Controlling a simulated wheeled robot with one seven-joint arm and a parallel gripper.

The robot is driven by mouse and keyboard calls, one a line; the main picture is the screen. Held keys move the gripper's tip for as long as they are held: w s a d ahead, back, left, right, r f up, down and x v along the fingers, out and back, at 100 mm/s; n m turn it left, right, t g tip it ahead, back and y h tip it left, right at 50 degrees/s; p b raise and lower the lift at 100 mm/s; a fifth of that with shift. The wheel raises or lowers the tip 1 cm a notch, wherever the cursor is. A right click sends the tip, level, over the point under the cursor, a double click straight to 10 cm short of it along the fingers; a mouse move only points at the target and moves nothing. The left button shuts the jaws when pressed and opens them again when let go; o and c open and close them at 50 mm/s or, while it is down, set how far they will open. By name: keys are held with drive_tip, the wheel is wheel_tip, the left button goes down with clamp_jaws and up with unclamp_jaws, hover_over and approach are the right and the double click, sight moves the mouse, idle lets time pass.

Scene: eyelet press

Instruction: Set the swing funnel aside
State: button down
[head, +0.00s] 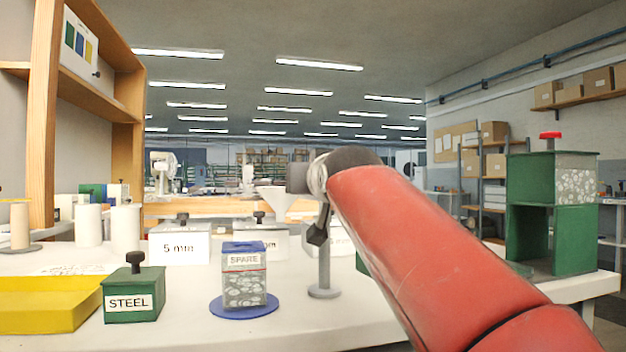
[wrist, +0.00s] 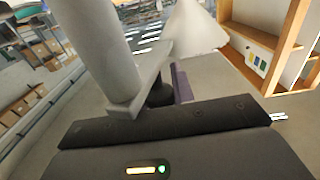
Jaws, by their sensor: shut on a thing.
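The swing funnel (head: 275,203) is a pale cone, wide end up, beside a grey post (head: 324,268) on a round foot on the bench. In the wrist view the funnel (wrist: 192,32) is pale and stands beyond my fingers, with the thick grey post (wrist: 95,45) close at left. My gripper (wrist: 160,92) is shut around a small dark knob that seems to belong to the funnel's arm. In the head view my wrist and red arm hide most of the grip and part of the post top.
A spare box (head: 244,277) on a blue disc and a green steel box (head: 134,292) stand in front. A yellow tray (head: 45,303) is at far left. A 5 mm box (head: 180,246) stands behind; a green stand (head: 553,220) is at right.

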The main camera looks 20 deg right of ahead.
drive_tip(key=c, duration=1.2)
unclamp_jaws()
drive_tip(key=shift+s, duration=0.1)
drive_tip(key=s, duration=0.5)
drive_tip(key=s+a+b, duration=0.1)
drive_tip(key=s, duration=0.1)
drive_tip(key=shift+s+a, duration=0.1)
drive_tip(key=shift+s, duration=0.2)
